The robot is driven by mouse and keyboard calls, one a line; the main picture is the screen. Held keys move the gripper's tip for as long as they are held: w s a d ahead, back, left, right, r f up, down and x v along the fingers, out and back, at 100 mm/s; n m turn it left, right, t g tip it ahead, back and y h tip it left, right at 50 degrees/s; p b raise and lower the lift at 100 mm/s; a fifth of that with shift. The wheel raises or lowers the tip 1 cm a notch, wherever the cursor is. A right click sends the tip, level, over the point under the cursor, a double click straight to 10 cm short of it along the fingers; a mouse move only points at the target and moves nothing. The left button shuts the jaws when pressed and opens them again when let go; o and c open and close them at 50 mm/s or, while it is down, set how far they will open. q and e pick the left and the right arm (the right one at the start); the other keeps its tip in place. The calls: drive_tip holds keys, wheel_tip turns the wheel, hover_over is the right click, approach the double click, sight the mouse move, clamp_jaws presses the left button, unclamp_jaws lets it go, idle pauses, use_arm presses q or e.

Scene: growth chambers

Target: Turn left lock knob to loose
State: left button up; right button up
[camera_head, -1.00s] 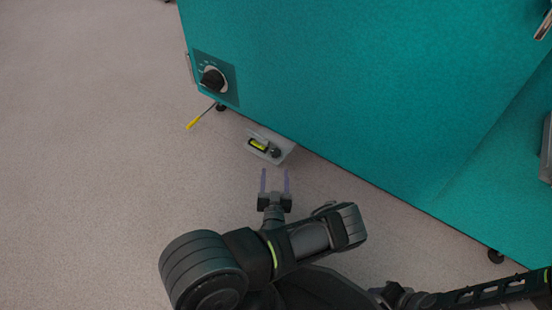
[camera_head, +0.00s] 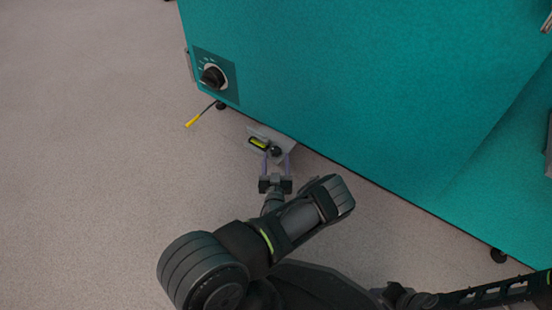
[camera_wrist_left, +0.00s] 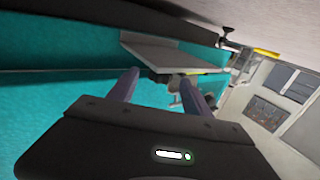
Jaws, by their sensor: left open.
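The small black knob (camera_head: 275,151) sits on a grey bracket (camera_head: 285,140) at the lower edge of the teal chamber, beside a yellow-green level vial (camera_head: 258,143). My left gripper (camera_head: 276,158) is open, its two purple-grey fingers pointing at the bracket. The tips lie on either side of the knob in the head view; contact cannot be told. In the left wrist view, the open fingers of the left gripper (camera_wrist_left: 160,78) reach under the bracket plate (camera_wrist_left: 170,55). The knob is hard to make out there. My right gripper is not in view.
A larger black dial (camera_head: 212,77) is on the teal chamber (camera_head: 350,90), up and left of the bracket. A yellow-tipped rod (camera_head: 193,122) sticks out low beside a black foot (camera_head: 221,105). The floor (camera_head: 90,150) at left is clear.

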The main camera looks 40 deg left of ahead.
use_arm(q)
drive_tip(key=shift+x, duration=0.8)
clamp_jaws()
